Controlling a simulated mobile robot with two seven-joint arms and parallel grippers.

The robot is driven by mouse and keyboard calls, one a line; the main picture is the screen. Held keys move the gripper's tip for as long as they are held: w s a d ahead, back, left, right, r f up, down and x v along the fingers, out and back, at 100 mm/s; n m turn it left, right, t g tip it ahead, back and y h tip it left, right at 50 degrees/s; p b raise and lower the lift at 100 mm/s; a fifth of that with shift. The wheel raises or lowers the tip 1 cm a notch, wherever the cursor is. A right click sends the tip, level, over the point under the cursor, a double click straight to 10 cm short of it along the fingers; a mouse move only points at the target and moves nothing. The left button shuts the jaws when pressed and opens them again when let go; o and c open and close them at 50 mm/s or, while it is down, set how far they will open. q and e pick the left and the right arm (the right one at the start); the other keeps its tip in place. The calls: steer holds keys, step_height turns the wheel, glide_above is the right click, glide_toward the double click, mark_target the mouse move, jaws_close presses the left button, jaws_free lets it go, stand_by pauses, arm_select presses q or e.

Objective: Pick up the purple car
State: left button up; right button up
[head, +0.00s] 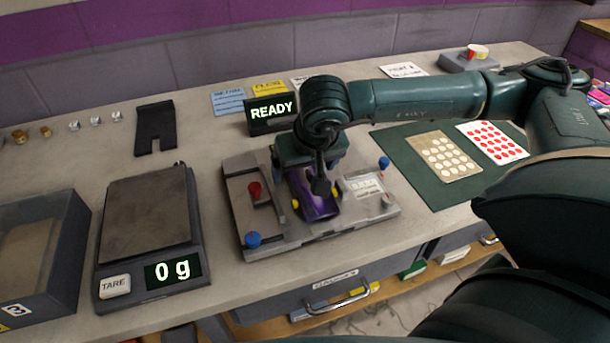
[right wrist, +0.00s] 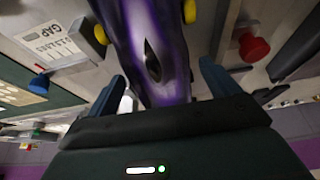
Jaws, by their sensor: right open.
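The purple car (head: 318,205) sits in the grey fixture (head: 273,226) on the bench, with yellow wheels at its sides. My right gripper (head: 311,183) is above the car's far end, with the arm coming in from the right and hiding part of the car. In the right wrist view the purple car (right wrist: 150,50) runs between the two blue fingers of my open right gripper (right wrist: 163,85). The fingers stand on either side of the body with gaps; they do not appear to touch it. My left gripper is not in view.
A scale (head: 150,240) reading 0 g and a grey bin (head: 35,250) stand at the left. A READY display (head: 272,112) is behind the fixture. The fixture carries a red knob (head: 254,190) and blue knobs. A green mat (head: 425,190) with dotted cards lies to the right.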

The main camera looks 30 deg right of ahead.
steer(key=c, duration=1)
steer(key=shift+c, duration=0.9)
steer(key=shift+r, duration=0.2)
